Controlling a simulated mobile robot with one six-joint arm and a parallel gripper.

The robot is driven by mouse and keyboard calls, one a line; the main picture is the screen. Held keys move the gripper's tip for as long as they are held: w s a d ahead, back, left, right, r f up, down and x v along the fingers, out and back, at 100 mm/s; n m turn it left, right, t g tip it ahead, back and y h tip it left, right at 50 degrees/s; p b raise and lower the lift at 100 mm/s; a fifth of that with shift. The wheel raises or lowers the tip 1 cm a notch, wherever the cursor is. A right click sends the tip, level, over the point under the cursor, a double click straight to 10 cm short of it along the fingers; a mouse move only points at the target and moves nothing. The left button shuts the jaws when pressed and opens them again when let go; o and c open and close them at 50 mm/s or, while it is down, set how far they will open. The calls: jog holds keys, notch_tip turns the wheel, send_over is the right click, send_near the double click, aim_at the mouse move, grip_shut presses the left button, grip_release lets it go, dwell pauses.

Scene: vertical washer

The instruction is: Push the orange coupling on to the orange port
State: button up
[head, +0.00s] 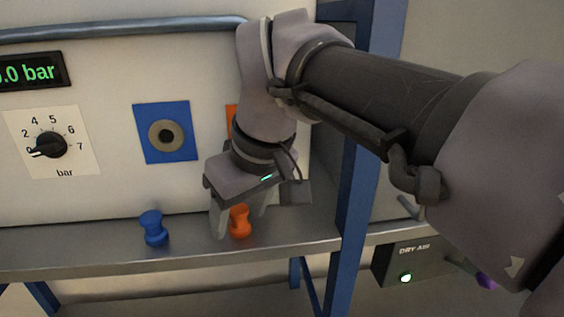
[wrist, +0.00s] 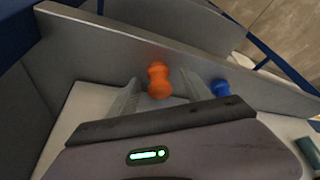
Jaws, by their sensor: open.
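The orange coupling (head: 239,221) stands on the metal shelf and also shows in the wrist view (wrist: 159,80). My gripper (head: 240,225) is open around it, with one finger on each side; in the wrist view (wrist: 158,95) gaps show between the coupling and the fingers. The orange port's panel (head: 231,117) shows only as a narrow orange strip at the left of my arm in the head view. My arm hides the port itself.
A blue coupling (head: 153,228) stands on the shelf (head: 90,252) to the left. Above it is a blue panel with a round port (head: 166,135). A pressure dial (head: 48,146) and a display (head: 32,73) are farther left. A blue frame post (head: 358,170) stands at the right.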

jog(key=c, duration=0.3)
jog(key=shift+w+a+f, duration=0.1)
jog(key=shift+w+a, duration=0.1)
jog(key=shift+w, duration=0.1)
jog(key=c, duration=0.7)
grip_shut()
jog(key=shift+s+d, duration=0.1)
jog(key=shift+s, duration=0.05)
